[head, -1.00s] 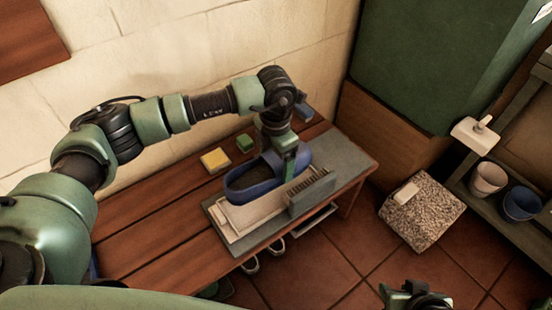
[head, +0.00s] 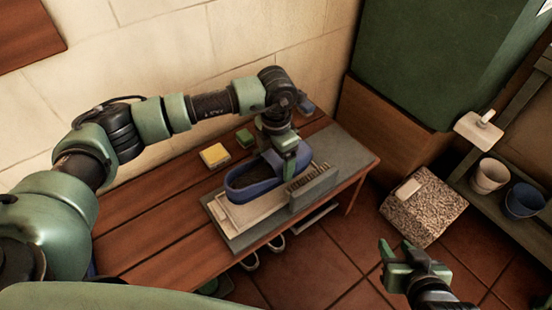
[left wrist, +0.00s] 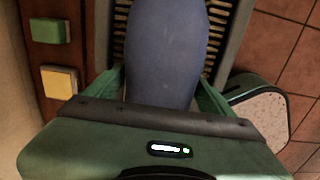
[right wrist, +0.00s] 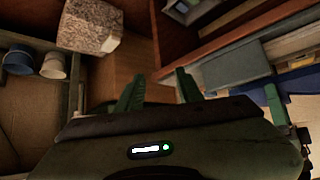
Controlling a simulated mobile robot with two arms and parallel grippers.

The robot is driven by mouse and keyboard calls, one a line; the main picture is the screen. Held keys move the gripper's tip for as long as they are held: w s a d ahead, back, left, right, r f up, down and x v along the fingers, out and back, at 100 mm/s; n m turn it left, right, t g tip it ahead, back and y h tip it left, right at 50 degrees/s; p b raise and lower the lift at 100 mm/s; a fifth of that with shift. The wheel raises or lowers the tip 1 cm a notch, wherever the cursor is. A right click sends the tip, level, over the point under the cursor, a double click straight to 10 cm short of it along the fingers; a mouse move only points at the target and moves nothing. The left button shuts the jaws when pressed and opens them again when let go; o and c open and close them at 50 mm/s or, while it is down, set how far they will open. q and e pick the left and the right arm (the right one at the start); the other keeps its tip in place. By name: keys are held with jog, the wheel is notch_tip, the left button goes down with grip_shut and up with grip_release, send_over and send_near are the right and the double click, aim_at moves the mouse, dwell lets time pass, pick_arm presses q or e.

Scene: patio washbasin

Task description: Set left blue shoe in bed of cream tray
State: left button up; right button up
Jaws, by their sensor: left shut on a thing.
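The blue shoe (head: 236,194) is over the cream tray (head: 226,217) on the wooden table, lengthwise along it. It looks low, within the tray's outline; I cannot tell whether its sole touches the bed. My left gripper (head: 289,163) is shut on the shoe at its right end. In the left wrist view the shoe (left wrist: 165,50) fills the space between the fingers (left wrist: 162,92), with the tray's ribbed part (left wrist: 218,42) beside it. My right gripper (head: 394,250) is open and empty, away from the table at the right. Its spread fingers (right wrist: 158,90) show in the right wrist view.
A yellow sponge (head: 214,155) and a green block (head: 244,138) lie behind the tray. Shoes (head: 276,244) are under the table. A speckled stone block (head: 424,212) and pots (head: 490,175) are at right.

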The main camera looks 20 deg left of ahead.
pick_arm(q)
jog(key=shift+f+b, duration=0.3)
jog(key=shift+f, duration=0.2)
jog(key=shift+f+b, duration=0.35)
jog(key=shift+f, duration=0.15)
jog(key=shift+f+b, duration=0.35)
jog(key=shift+f, duration=0.15)
jog(key=shift+f+b, duration=0.35)
jog(key=shift+f, duration=0.15)
jog(key=shift+f+b, duration=0.45)
jog(key=shift+f, duration=0.2)
jog(key=shift+f+b, duration=0.45)
jog(key=shift+f, duration=0.2)
pick_arm(e)
jog(key=w+a+r+t+y, duration=0.2)
jog(key=r+t, duration=0.4)
jog(key=r, duration=0.3)
jog(key=w+a+r+t+y, duration=0.2)
jog(key=w+r+t, duration=0.2)
jog(key=r, duration=0.6)
jog(key=shift+a+r+t, duration=0.15)
jog(key=shift+t, duration=0.95)
pick_arm(q)
jog(key=o, duration=1.5)
